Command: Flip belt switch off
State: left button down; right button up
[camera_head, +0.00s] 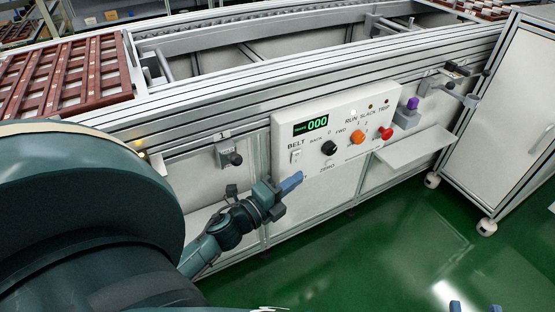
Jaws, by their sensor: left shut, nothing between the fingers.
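The white control panel (312,168) is mounted on the front of the conveyor frame. The belt switch (296,156) is a small white switch under the label BELT at the panel's left; its position is too small to tell. My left gripper (291,183) has blue fingers and is shut and empty. Its tips are just below the belt switch in the picture, in front of the panel's lower left; I cannot tell whether they touch it. Two blue fingertips of my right gripper (474,306) show apart at the bottom right edge; the rest of it is out of view.
The panel also carries a green display (317,123) reading 000, a black knob (329,148), an orange knob (358,136) and a red button (386,132). A purple button (413,104) on a grey box and a shelf (415,147) are to the right. Brown trays (68,75) lie at left.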

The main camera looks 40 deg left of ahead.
aim_at(293, 164)
pick_arm(q)
jog(key=w+a, duration=0.2)
jog(key=w, duration=0.1)
jog(key=w+a, duration=0.1)
jog(key=shift+w+a+r+b, duration=0.15)
jog(key=shift+w+r+b, duration=0.1)
jog(key=shift+b, duration=0.15)
pick_arm(e)
jog(key=shift+w+a+r, duration=0.1)
jog(key=shift+w+r, duration=0.05)
jog(key=shift+w, duration=0.05)
